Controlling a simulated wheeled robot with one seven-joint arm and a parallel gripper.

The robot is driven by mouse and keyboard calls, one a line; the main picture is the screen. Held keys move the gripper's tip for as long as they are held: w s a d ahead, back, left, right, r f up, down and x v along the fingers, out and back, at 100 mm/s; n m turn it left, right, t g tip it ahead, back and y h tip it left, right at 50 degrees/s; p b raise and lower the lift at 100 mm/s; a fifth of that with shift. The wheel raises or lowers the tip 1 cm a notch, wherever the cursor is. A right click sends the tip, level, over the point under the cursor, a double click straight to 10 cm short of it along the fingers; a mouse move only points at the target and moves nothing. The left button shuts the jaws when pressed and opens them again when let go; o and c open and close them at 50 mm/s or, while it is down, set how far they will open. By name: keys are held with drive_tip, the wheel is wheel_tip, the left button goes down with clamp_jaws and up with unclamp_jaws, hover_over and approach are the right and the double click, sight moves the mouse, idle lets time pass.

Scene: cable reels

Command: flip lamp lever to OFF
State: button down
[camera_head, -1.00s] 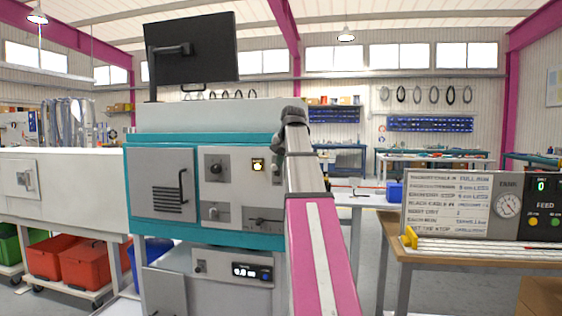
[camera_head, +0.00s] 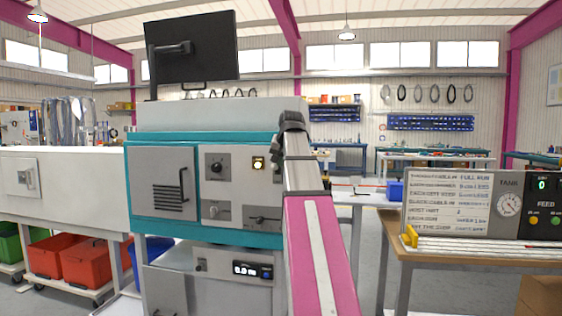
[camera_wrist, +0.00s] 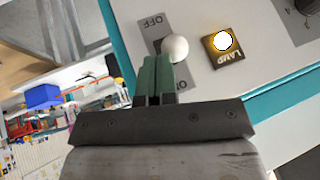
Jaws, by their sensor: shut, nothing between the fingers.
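The lamp lever's white ball knob (camera_wrist: 175,48) stands in front of a grey plate (camera_wrist: 147,33) in the wrist view. The plate reads OFF at its upper end and has a partly hidden label at its lower end. I cannot tell which way the lever is tilted. My gripper (camera_wrist: 157,58) is shut and empty, its green fingertips just lower left of the knob; whether they touch it is unclear. The square lamp (camera_wrist: 223,41) beside it glows, and it is also lit in the head view (camera_head: 258,163). My arm hides most of the lever there.
The teal and white machine panel (camera_head: 232,185) carries a black knob (camera_head: 217,167) and other controls close to the lamp. A monitor (camera_head: 190,55) stands on top. A workbench with a sign board (camera_head: 450,203) is to the right.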

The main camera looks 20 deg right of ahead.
drive_tip(key=f+t, duration=0.1)
drive_tip(key=t+h, duration=0.1)
drive_tip(key=s+f+t, duration=0.1)
drive_tip(key=shift+a+f+n+h, duration=0.3)
drive_tip(key=shift+a, duration=0.05)
idle(0.4)
drive_tip(key=shift+r, duration=0.8)
drive_tip(key=shift+s, duration=0.1)
drive_tip(key=v, duration=1)
drive_tip(key=shift+s+r, duration=0.25)
drive_tip(key=shift+a+f, duration=0.1)
